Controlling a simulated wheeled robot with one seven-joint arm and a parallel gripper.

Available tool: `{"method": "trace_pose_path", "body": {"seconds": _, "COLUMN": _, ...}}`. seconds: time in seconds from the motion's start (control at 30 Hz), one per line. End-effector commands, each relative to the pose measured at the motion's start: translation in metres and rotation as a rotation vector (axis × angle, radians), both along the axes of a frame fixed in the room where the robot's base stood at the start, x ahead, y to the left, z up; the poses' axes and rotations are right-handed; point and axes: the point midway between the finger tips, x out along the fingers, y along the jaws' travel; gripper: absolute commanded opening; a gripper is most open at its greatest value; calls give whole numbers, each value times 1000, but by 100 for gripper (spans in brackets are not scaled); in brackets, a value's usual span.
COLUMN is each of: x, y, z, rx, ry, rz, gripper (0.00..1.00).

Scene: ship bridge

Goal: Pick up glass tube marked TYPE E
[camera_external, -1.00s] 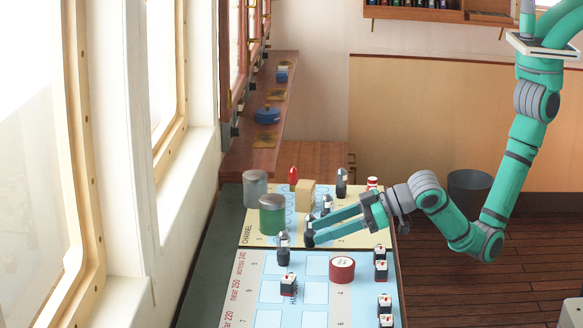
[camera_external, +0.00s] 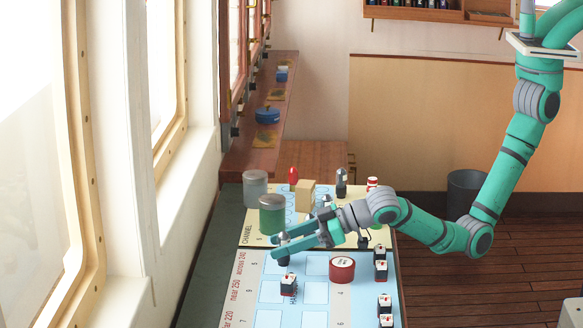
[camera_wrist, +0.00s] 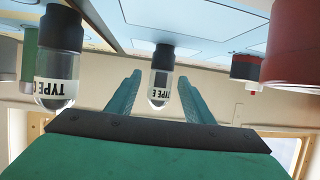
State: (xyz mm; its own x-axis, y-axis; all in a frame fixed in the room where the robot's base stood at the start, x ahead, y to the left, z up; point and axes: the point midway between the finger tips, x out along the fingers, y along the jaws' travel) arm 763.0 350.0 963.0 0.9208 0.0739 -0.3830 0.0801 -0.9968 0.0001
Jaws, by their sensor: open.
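The glass tube marked TYPE E (camera_wrist: 160,88) has a dark base and a rounded clear end. It appears upside down in the wrist view, between the two fingers of my gripper (camera_wrist: 160,80). The fingers are open, with a visible gap on each side of it. In the external view, my gripper (camera_external: 277,246) is at a dark-based tube (camera_external: 284,262) on the blue board, its upper part largely hidden by the fingers. A second tube (camera_wrist: 59,68) stands at the left in the wrist view; its label starts with TYPE, and its last letter is unclear.
A green-banded jar (camera_external: 271,215), a grey jar (camera_external: 255,188) and a tan block (camera_external: 305,195) stand behind my gripper. A red round container (camera_external: 341,270) is to the right. Several small dark, red-marked pieces (camera_external: 288,284) sit on the board.

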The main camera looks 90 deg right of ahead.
Motion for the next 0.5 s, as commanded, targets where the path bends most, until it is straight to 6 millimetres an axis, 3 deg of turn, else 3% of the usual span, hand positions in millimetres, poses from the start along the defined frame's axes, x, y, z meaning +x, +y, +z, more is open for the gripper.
{"method": "trace_pose_path", "body": {"seconds": 0.2, "x": 1, "y": 0, "z": 0, "rx": 0, "ry": 0, "rz": 0, "gripper": 47}}
{"method": "trace_pose_path", "body": {"seconds": 0.4, "x": 1, "y": 0, "z": 0, "rx": 0, "ry": 0, "rz": 0, "gripper": 3}}
{"method": "trace_pose_path", "body": {"seconds": 0.5, "x": 1, "y": 0, "z": 0, "rx": 0, "ry": -1, "rz": 0, "gripper": 3}}
